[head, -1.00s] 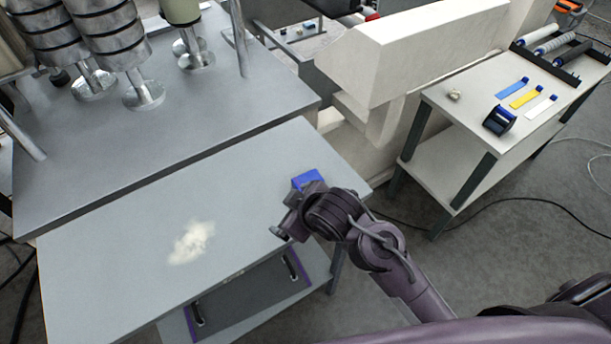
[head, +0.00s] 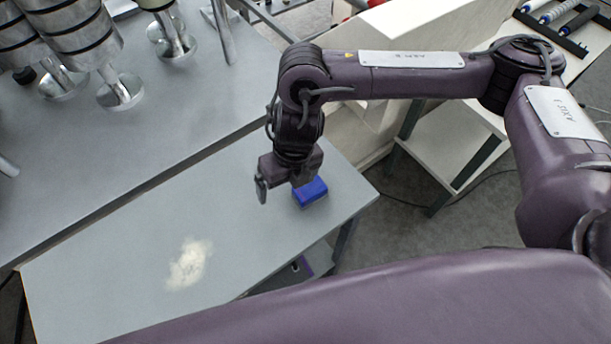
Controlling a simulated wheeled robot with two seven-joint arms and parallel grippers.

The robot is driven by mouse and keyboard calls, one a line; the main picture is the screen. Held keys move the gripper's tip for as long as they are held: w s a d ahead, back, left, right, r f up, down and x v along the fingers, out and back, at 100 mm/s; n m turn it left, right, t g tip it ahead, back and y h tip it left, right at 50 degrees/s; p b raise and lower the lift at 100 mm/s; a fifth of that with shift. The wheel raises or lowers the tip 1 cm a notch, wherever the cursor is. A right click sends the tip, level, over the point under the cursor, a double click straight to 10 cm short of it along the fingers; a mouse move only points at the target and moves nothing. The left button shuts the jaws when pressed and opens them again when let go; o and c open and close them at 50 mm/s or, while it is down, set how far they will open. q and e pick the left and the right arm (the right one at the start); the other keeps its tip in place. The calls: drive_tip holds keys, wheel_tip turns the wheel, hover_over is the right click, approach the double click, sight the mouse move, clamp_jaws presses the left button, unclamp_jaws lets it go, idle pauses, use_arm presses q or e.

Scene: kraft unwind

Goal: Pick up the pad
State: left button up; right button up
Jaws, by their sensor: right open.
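The blue pad (head: 311,193) lies on the grey table (head: 130,255) near its right end. My right gripper (head: 283,190) points down just left of the pad, with one finger at the left and the other close to the pad's upper left edge. It is open, and nothing shows between the fingers. I cannot tell whether the nearer finger touches the pad. My left gripper is not in view.
A pale powdery patch (head: 189,264) lies on the table left of the gripper. A higher grey surface with metal rollers (head: 120,92) stands behind. A white side table (head: 447,150) is at the right, partly hidden by my right arm. The table's left part is clear.

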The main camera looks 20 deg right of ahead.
sight(308, 185)
drive_tip(key=shift+h, duration=0.8)
drive_tip(key=d, duration=0.1)
drive_tip(key=w+d, duration=0.1)
drive_tip(key=d, duration=0.3)
drive_tip(key=shift+w, duration=0.35)
drive_tip(key=shift+s+a+f, duration=0.1)
drive_tip(key=shift+s+f, duration=0.1)
drive_tip(key=shift+f, duration=0.85)
wheel_tip(308, 185, down, 4)
drive_tip(key=shift+r+p, duration=0.1)
drive_tip(key=shift+p, duration=0.9)
drive_tip(key=shift+f, duration=0.4)
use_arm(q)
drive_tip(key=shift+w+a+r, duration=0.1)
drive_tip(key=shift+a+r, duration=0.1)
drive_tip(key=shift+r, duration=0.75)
use_arm(e)
drive_tip(key=shift+c, duration=0.4)
drive_tip(key=c, duration=1)
drive_tip(key=shift+r, duration=0.1)
